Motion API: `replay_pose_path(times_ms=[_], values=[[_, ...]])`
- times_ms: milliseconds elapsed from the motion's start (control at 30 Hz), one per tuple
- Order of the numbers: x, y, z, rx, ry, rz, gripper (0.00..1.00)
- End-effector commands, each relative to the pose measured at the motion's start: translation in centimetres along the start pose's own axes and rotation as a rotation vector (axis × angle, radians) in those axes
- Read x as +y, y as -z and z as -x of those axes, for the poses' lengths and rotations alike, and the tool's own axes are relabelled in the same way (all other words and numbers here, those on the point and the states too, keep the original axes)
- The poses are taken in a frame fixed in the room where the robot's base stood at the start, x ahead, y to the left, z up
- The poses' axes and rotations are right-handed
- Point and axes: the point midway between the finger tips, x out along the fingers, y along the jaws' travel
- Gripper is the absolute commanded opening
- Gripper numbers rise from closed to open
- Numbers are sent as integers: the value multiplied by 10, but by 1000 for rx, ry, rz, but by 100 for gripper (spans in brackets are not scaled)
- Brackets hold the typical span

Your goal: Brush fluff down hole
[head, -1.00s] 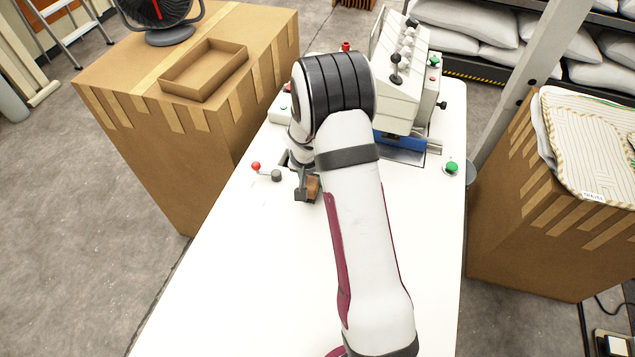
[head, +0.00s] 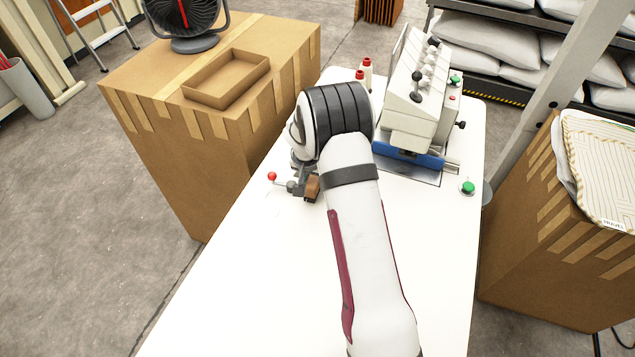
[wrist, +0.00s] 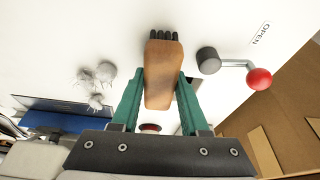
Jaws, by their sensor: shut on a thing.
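My gripper (wrist: 160,88) has green fingers shut on a brown wooden brush (wrist: 163,66), whose dark bristles point away from the gripper in the wrist view. In the head view, my gripper (head: 303,186) and the brush (head: 313,189) are low over the white table, partly behind my arm. Several grey-white clumps of fluff (wrist: 105,71) lie on the table, left of and apart from the brush in the wrist view. My arm hides the fluff in the head view. I cannot make out the hole clearly; a dark edge shows behind the fingers.
A red-ball lever (wrist: 258,78) beside an "OPEN" label stands close right of the brush. The machine (head: 415,95) with a blue front stands at the table's back. A green button (head: 467,187) is at the right edge. The front of the white table (head: 260,270) is clear.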

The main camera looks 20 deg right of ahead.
Motion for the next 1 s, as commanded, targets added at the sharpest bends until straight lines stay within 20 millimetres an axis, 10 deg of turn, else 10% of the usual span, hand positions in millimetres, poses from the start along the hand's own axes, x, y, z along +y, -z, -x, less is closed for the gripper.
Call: replay_pose_path(times_ms=[1000], values=[[9,5,34,1,0,-1,0]])
